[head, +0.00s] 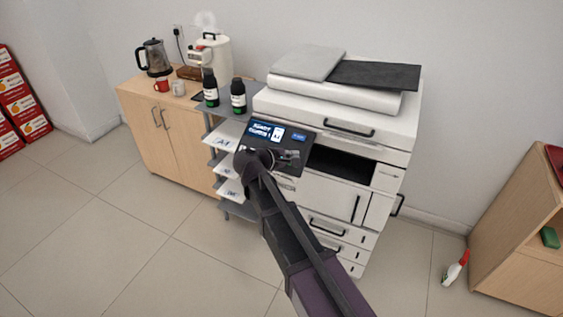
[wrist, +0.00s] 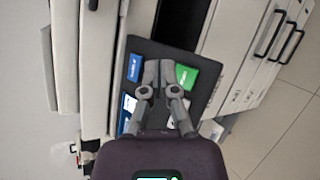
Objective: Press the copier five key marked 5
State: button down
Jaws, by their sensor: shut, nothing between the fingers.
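The white copier (head: 340,98) stands against the wall, with a dark tilted control panel (head: 306,146) at its front left. The panel has a lit blue screen (head: 266,131). My gripper (head: 292,157) is shut and empty at the panel's lower part. In the wrist view the closed fingertips (wrist: 158,67) are over the panel (wrist: 165,47), between a blue key (wrist: 135,68) and a green key (wrist: 187,76). The key marked 5 cannot be made out; my fingers and arm cover much of the keypad area. I cannot tell whether the fingertips touch the panel.
A grey rack (head: 234,210) with paper trays stands left of the copier, with two dark bottles (head: 238,96) on top. A wooden cabinet (head: 170,135) with a kettle (head: 153,58) and mugs is further left. A spray bottle (head: 455,268) is on the floor at right.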

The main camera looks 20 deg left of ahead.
jog(key=s+a+r+n+t, duration=0.1)
jog(key=a+r+n, duration=0.1)
jog(key=a, duration=0.5)
jog(key=shift+s+t+y, duration=0.35)
jog(key=shift+t+y, duration=0.05)
jog(key=shift+d+f, duration=0.1)
jog(key=shift+w+d+f+b, duration=0.1)
jog(key=shift+w+f+b, duration=0.7)
jog(key=shift+f+b, duration=0.45)
jog(key=shift+w+f+b, duration=0.75)
jog(key=shift+f+b, duration=0.45)
jog(key=shift+b, duration=0.1)
jog(key=shift+w+d+f+b, duration=0.1)
jog(key=shift+w+f+b, duration=0.7)
jog(key=shift+f+b, duration=0.45)
jog(key=shift+w+f+b, duration=0.45)
jog(key=shift+f+b, duration=0.25)
jog(key=shift+b, duration=0.1)
jog(key=shift+r, duration=0.1)
jog(key=shift+s+r+p, duration=0.45)
jog(key=shift+r+p, duration=0.2)
jog(key=shift+p, duration=0.15)
jog(key=shift+r, duration=0.1)
